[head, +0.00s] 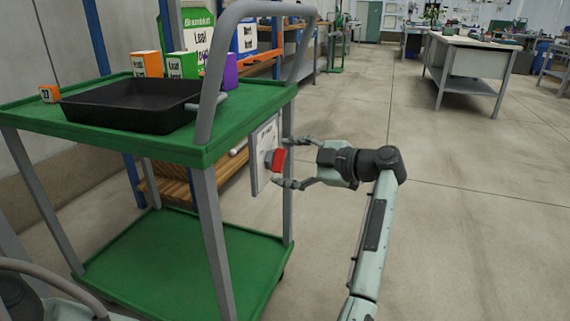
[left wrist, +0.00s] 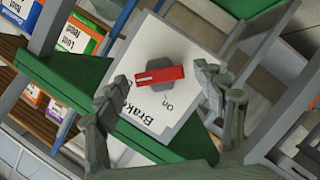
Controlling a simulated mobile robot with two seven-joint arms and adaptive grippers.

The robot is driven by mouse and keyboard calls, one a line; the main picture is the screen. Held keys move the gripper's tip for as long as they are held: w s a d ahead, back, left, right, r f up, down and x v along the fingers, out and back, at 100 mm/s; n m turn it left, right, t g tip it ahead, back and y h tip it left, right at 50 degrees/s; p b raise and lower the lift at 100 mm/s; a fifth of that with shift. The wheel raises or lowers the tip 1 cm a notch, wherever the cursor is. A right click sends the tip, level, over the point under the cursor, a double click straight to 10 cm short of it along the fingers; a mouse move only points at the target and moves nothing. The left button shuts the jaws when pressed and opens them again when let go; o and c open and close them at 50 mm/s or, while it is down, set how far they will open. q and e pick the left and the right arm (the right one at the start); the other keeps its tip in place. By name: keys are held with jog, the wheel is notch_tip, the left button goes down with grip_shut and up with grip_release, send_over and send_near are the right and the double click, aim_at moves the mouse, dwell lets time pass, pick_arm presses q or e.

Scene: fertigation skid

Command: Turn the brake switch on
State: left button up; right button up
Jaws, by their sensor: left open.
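The brake switch (head: 277,160) is a red lever on a white plate (head: 262,138) at the end of the green cart. The plate (left wrist: 150,50) reads "Brake" and "On"; another label near the left finger is mostly covered. The lever lies crosswise in that view, and the "On" label is below it. My left gripper (head: 281,163) is open, its fingers on either side of the lever. Contact cannot be told. My right gripper is not in view.
Open floor (head: 450,210) lies right of my arm, with a workbench (head: 470,57) farther back.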

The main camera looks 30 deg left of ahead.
pick_arm(q)
jog(key=shift+a+f, duration=0.1)
jog(key=shift+a, duration=0.2)
jog(key=c, duration=1.2)
jog(key=shift+o, duration=0.2)
